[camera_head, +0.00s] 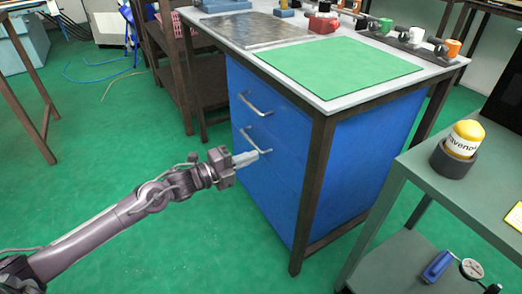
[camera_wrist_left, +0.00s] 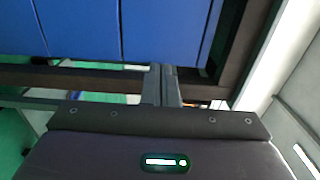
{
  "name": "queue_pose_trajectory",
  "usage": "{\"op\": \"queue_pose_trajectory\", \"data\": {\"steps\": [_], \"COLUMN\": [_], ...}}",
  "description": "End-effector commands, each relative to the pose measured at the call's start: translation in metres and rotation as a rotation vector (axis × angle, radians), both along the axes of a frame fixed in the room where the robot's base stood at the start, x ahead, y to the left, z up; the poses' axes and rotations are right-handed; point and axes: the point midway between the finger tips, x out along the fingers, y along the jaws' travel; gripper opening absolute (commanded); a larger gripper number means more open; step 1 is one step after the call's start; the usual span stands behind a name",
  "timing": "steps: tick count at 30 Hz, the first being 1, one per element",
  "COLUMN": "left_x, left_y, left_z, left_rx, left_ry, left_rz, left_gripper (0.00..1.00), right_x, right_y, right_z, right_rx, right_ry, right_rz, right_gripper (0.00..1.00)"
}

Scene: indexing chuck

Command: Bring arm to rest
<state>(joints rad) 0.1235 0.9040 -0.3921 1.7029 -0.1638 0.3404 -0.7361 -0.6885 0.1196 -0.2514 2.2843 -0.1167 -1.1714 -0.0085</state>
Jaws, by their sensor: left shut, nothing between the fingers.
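My left arm reaches in from the lower left in the head view. Its gripper (camera_head: 252,156) is shut and empty, in front of the blue drawer cabinet (camera_head: 330,180) near the lower of two visible drawer handles. I cannot tell from the head view whether the fingertips touch that handle (camera_head: 283,146). In the left wrist view, the two fingers (camera_wrist_left: 162,85) are together, with nothing between them, and the blue drawer fronts (camera_wrist_left: 85,30) lie beyond. My right gripper is in neither view.
The workbench (camera_head: 318,99) has a green mat (camera_head: 340,64) and several small parts along its back. A grey-green cart (camera_head: 450,185) at the right carries a yellow-and-white container (camera_head: 464,140) in a dark holder. Green floor (camera_head: 120,130) is open at the left.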

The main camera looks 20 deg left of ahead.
Motion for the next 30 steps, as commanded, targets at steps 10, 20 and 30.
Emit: {"op": "queue_pose_trajectory", "data": {"steps": [10, 20, 30], "left_x": [-0.015, -0.123, -0.226], "left_y": [-0.015, -0.094, -0.109], "left_z": [-0.024, -0.141, -0.178], "left_rx": [-0.061, -0.459, -0.667], "left_ry": [0.106, 0.868, 1.351], "left_rz": [0.042, 0.478, 0.863], "left_gripper": [0.00, 0.00, 0.00], "right_x": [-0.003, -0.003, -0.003], "right_y": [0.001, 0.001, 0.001], "right_z": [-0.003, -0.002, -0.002], "right_rx": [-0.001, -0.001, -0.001], "right_ry": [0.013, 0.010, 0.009], "right_rz": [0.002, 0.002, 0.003], "right_gripper": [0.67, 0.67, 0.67]}}
